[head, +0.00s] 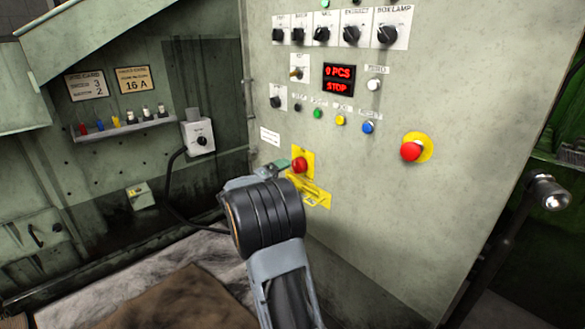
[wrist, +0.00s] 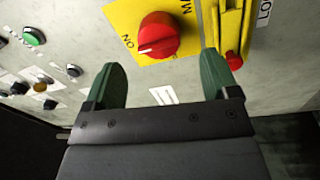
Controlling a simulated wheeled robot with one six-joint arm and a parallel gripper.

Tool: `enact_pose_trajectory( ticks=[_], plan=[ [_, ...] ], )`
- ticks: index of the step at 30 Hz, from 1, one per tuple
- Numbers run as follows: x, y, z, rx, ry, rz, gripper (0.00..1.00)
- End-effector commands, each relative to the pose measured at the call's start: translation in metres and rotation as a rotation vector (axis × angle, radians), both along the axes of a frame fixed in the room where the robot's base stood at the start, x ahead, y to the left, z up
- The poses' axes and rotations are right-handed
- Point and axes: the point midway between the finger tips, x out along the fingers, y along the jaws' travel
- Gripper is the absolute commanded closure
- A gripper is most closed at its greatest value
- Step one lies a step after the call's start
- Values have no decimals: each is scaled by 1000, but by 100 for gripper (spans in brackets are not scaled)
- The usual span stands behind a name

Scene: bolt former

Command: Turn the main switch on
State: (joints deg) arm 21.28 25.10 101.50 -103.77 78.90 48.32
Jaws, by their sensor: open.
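The main switch is a red rotary knob (wrist: 158,34) on a yellow plate (wrist: 122,14) in the wrist view. The plate carries letters that look like ON and part of MAIN. A white mark shows on the knob's lower left side, near the ON letters. In the head view the knob (head: 300,164) is low on the grey panel, partly behind my arm. My gripper (wrist: 161,64) is open and empty, its two green fingers spread just short of the knob, which appears between and beyond the tips. I see no contact.
A yellow bracket-like part (wrist: 229,30) with a small red end sits close to the right fingertip. The panel (head: 370,215) has a lit red display (head: 339,79) reading 0 PCS STOP, several buttons, and a red emergency button (head: 411,152) to the right.

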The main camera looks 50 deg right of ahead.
Motion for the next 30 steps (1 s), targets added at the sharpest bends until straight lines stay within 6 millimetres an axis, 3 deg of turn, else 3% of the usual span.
enact_pose_trajectory(
  ticks=[6,12,18,30],
  plan=[
    [4,44,-1,1,0,2,19],
    [5,70,-4,1,1,1,19],
    [5,82,-6,1,0,-1,19],
    [6,84,-7,1,0,-2,19]
  ],
)
